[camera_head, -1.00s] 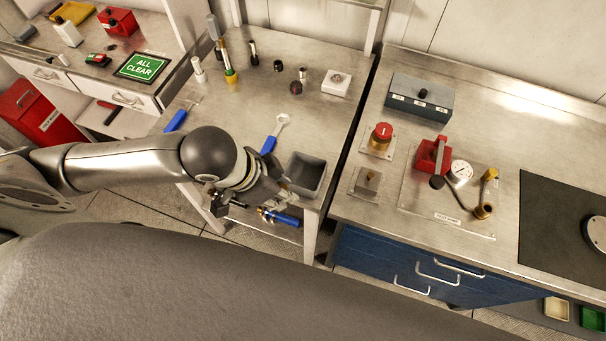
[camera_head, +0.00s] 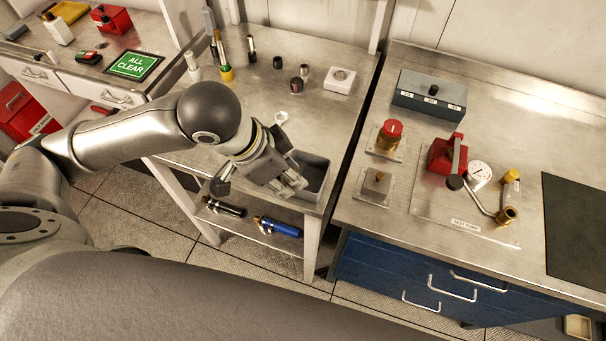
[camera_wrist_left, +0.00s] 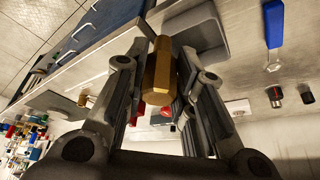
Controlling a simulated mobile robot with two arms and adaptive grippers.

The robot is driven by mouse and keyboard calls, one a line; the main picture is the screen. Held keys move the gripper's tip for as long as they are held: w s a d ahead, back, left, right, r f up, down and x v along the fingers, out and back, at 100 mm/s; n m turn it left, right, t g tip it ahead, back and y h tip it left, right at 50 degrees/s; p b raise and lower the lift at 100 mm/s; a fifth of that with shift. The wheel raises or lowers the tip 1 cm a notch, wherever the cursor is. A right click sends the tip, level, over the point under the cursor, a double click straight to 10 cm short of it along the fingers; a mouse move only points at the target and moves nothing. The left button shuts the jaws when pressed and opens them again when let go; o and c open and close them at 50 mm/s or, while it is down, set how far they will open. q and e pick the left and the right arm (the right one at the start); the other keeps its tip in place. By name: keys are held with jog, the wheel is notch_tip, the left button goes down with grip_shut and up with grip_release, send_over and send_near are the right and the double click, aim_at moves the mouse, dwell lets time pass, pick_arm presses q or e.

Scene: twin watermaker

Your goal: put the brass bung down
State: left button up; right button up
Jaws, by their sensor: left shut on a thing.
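My left gripper (camera_head: 290,188) is at the front of the middle bench, at the left side of an open grey bin (camera_head: 318,172), and overlaps part of it in the head view. In the left wrist view, the gripper (camera_wrist_left: 160,85) is shut on the brass bung (camera_wrist_left: 161,72), a golden six-sided piece between the fingers. A grey shape beside the bung in that view looks like the bin. In the head view the hand hides the bung. I cannot tell whether the bung touches anything. My right gripper is not in view.
A wrench's ring end (camera_head: 282,116) shows behind my arm. Several small parts and a white block (camera_head: 340,80) stand farther back. A shelf below holds a blue cylinder (camera_head: 278,227). The right bench carries a grey box (camera_head: 430,95) and a test pump plate (camera_head: 440,212).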

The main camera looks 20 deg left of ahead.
pick_arm(q)
jog(key=f+b, duration=0.1)
jog(key=b, duration=0.2)
jog(key=w, duration=0.1)
jog(key=w+f, duration=0.1)
jog(key=w, duration=0.1)
jog(key=w+p, duration=0.1)
jog(key=w, duration=0.1)
jog(key=shift+f, duration=0.3)
jog(key=w+f, duration=0.4)
jog(key=f, duration=0.1)
jog(key=shift+p, duration=0.35)
notch_tip(320, 180, down, 3)
jog(key=shift+w+r+p, duration=0.1)
jog(key=shift+w+p, duration=0.05)
jog(key=shift+p, duration=0.35)
jog(key=shift+f, duration=0.45)
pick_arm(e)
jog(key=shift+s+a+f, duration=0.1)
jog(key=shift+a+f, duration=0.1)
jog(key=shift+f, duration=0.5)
pick_arm(q)
jog(key=shift+f, duration=0.1)
jog(key=o, duration=0.7)
